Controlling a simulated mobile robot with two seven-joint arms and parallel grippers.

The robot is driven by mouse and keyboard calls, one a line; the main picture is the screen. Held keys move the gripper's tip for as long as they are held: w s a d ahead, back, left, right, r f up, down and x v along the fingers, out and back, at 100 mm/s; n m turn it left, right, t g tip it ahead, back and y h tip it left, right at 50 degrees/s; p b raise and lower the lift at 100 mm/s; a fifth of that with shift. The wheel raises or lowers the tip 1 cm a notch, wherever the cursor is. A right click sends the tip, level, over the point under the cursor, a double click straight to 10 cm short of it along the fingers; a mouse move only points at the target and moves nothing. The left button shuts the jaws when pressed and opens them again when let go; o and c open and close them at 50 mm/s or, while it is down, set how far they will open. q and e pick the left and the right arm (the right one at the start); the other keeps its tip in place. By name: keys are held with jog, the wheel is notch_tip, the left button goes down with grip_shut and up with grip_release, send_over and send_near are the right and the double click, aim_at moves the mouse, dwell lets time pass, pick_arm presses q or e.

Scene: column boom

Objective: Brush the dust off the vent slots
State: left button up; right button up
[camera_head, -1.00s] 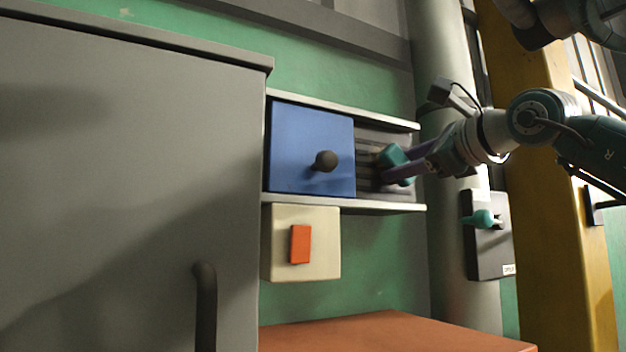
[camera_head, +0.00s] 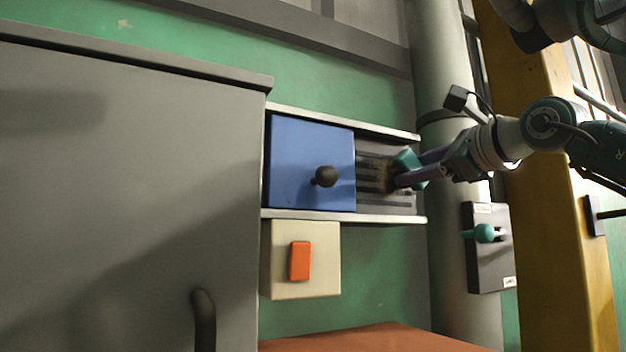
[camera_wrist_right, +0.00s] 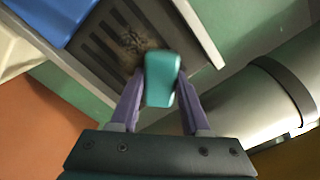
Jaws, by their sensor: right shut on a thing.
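The vent slots (camera_head: 368,200) are dark horizontal slits in a grey panel right of a blue cover (camera_head: 300,165). They also show in the right wrist view (camera_wrist_right: 97,48). A brown dusty patch (camera_wrist_right: 132,41) lies over part of the slots; it also shows in the head view (camera_head: 377,175). My right gripper (camera_head: 412,172) has its purple fingers shut on a teal brush (camera_wrist_right: 163,80). The brush is at the right end of the slots, beside the dusty patch. Its bristles are hard to make out, and I cannot tell whether they touch the panel. My left gripper is not in view.
The blue cover has a dark knob (camera_head: 325,176) and sits between two pale rails (camera_head: 340,217). Below is a cream box with an orange switch (camera_head: 300,261). A grey cabinet (camera_head: 120,180) fills the left. A teal lever (camera_head: 482,233) and a yellow post (camera_head: 560,240) stand right.

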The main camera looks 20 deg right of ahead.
aim_at(379, 172)
jog(key=a+b, duration=0.1)
jog(key=a, duration=0.2)
jog(key=shift+a+f, duration=0.1)
jog(key=shift+a+b, duration=0.3)
jog(key=shift+a, duration=0.4)
jog(key=shift+w+d+p, duration=0.1)
jog(key=shift+d+p, duration=0.4)
jog(key=shift+d, duration=1.85)
grip_shut()
jog(key=shift+a+b, duration=0.6)
jog(key=shift+a, duration=1.75)
jog(key=shift+d+f+b, duration=0.1)
jog(key=shift+d+f, duration=0.15)
jog(key=shift+d, duration=0.55)
jog(key=shift+d+f+b, duration=0.15)
jog(key=shift+d+f, duration=0.15)
jog(key=shift+d, duration=0.45)
jog(key=shift+d+f+b, duration=0.1)
jog(key=shift+d+f, duration=0.15)
jog(key=shift+d, duration=0.55)
